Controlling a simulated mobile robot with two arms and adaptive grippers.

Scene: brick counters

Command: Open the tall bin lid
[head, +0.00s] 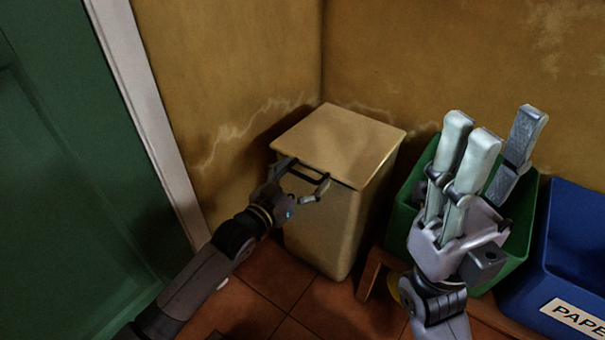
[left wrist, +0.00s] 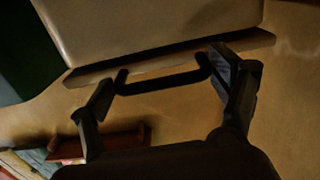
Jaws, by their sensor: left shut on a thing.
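The tall tan bin (head: 325,230) stands in the corner with its flat lid (head: 340,140) resting on top, looking closed. A dark bar handle (head: 307,176) sits at the lid's front edge; it also shows in the left wrist view (left wrist: 160,83). My left gripper (head: 308,181) is at this handle, with its fingers on either side of it, shut on it. In the left wrist view the fingers of my left gripper (left wrist: 165,92) reach the handle's two ends. My right gripper (head: 497,128) is raised and empty, with fingers spread, in front of the green crate.
A green crate (head: 512,258) and a blue bin marked PAPER (head: 576,235) stand to the right. A green door (head: 75,200) with a white frame (head: 150,110) is at left. Walls (head: 230,70) close in behind the tall bin. Tiled floor (head: 325,310) shows in front.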

